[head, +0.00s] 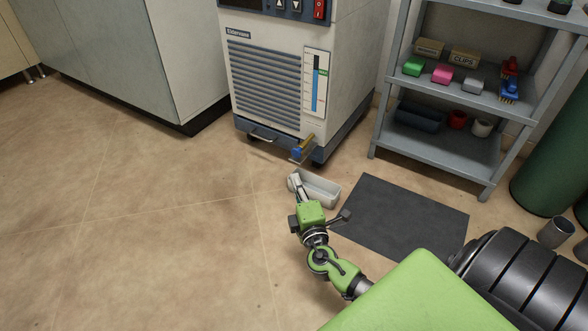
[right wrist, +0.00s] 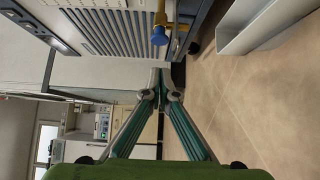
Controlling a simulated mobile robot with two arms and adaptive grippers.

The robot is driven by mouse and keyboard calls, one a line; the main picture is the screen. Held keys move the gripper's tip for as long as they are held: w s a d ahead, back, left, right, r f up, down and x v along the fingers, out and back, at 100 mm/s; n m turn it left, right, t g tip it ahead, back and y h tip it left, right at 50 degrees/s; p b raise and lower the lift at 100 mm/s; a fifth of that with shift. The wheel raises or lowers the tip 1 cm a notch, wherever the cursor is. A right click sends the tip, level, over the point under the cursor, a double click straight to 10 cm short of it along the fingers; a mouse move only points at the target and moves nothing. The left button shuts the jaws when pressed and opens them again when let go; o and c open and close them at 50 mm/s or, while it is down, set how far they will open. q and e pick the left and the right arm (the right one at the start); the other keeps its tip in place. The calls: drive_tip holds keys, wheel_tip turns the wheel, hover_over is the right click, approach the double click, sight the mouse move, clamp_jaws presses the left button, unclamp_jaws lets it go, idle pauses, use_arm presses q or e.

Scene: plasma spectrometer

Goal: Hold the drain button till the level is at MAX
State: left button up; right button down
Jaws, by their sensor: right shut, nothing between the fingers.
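The chiller (head: 265,48) has a level gauge (head: 316,82) on its front with a blue column and a green mark near the upper part. The column's top is too small to read exactly against the mark. A brass drain valve (head: 307,143) with a blue button (head: 297,153) sticks out at the chiller's lower right; the button also shows in the right wrist view (right wrist: 159,37). My right gripper (head: 296,180) is shut and empty, just in front of the button and apart from it. In the right wrist view its fingertips (right wrist: 160,75) meet below the button. My left gripper is not in view.
A pale tray (head: 326,187) lies on the floor below the valve, beside my right gripper. A dark mat (head: 405,216) lies to its right. A grey shelf rack (head: 432,149) with small items and a green cylinder (head: 553,165) stand at right. The floor at left is clear.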

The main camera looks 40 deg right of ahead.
drive_tip(key=v, duration=0.3)
drive_tip(key=shift+s+a+p, duration=0.2)
drive_tip(key=shift+s+p, duration=0.05)
drive_tip(key=shift+p, duration=0.05)
drive_tip(key=shift+r, duration=0.1)
